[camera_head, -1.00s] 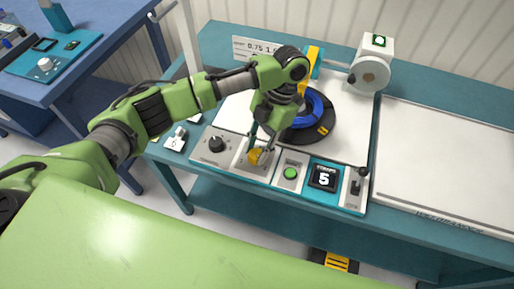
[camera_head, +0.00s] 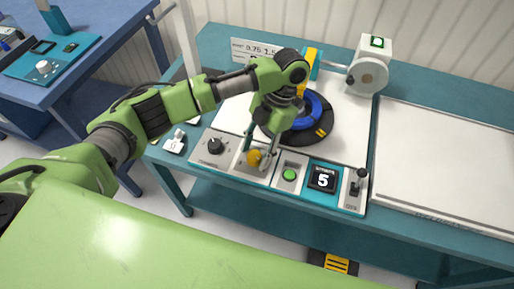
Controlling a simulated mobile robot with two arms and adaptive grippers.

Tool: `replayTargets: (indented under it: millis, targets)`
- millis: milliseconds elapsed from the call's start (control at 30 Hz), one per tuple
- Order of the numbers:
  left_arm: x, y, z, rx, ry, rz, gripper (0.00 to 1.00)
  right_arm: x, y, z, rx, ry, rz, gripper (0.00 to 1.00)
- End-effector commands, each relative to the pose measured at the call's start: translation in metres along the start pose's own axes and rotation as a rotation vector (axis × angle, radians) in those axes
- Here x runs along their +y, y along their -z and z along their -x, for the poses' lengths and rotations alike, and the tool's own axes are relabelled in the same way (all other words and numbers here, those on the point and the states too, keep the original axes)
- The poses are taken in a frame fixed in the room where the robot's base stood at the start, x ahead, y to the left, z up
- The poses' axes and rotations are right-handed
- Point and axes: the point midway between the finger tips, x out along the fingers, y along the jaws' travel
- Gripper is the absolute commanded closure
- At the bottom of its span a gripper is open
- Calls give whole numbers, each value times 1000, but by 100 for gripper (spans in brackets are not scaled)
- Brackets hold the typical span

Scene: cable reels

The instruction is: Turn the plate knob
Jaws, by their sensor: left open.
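A yellow knob (camera_head: 255,157) sits on the control panel in front of the turntable. A black knob (camera_head: 216,146) is on the panel to its left. The panel lettering is too small to read, so which knob is called the plate knob is not certain. My left gripper (camera_head: 259,153) points down at the yellow knob, with its open fingers around or just beside it. The fingers partly hide the knob, and contact cannot be told. The dark round plate (camera_head: 326,125) behind carries a blue cable ring (camera_head: 314,106). My right gripper is not in view.
Right of the yellow knob are a green button (camera_head: 289,175), a display (camera_head: 323,179) reading 5 and a small lever (camera_head: 360,181). A white board (camera_head: 450,165) lies clear at the right. A white reel unit (camera_head: 371,70) stands behind.

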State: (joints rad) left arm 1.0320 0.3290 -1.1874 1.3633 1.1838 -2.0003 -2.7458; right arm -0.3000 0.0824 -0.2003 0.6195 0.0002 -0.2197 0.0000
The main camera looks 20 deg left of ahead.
Motion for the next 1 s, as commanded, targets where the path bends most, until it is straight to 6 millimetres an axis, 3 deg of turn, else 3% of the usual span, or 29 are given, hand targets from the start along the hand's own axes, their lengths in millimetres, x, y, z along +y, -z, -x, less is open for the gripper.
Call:
replayTargets:
  millis: [167,600,800,1000]
  targets:
    - [1,-1,16,-3,-2,0,55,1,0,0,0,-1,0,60]
    - [1,-1,102,-2,-4,2,55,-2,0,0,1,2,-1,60]
    - [0,0,118,1,-1,0,55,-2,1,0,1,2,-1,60]
    - [0,0,120,1,0,0,55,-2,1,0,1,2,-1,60]
